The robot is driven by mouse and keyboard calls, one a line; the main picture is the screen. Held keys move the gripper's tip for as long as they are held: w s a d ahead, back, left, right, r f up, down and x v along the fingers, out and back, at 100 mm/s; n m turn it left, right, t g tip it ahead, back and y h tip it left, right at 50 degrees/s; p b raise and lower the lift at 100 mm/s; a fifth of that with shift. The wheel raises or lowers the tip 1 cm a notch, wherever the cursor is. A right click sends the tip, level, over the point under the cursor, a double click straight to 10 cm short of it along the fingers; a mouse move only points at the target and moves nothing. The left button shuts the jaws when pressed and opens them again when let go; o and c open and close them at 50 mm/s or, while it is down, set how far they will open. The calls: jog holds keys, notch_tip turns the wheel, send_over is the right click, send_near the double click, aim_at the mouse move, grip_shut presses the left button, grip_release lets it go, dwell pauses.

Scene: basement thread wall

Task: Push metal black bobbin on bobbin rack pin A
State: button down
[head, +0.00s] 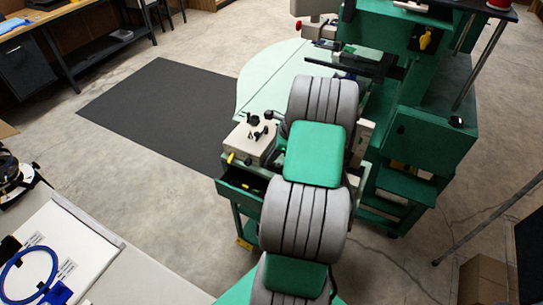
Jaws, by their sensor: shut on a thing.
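Only the head view is given, and my grey and green arm runs up its middle. My gripper does not show; the arm's upper end covers the place beyond it. I cannot make out a bobbin held anywhere. A cream block (246,143) with several small black parts (257,120) on top stands left of my arm, on a green stand. I cannot tell whether this block is the bobbin rack or whether the black parts are bobbins or pins. No letter A is readable.
A large green machine (425,140) stands at the right, with a pale green tabletop (262,82) left of it. An open drawer (238,187) juts out below the cream block. A worktable (140,275) with a blue hoop (28,275) is at lower left. A dark mat (150,110) lies on clear floor.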

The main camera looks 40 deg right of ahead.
jog(key=shift+f, duration=0.1)
jog(key=c, duration=1.4)
grip_release()
jog(key=v, duration=0.7)
jog(key=shift+r, duration=0.35)
jog(key=shift+s+d, duration=0.1)
jog(key=shift+s, duration=0.05)
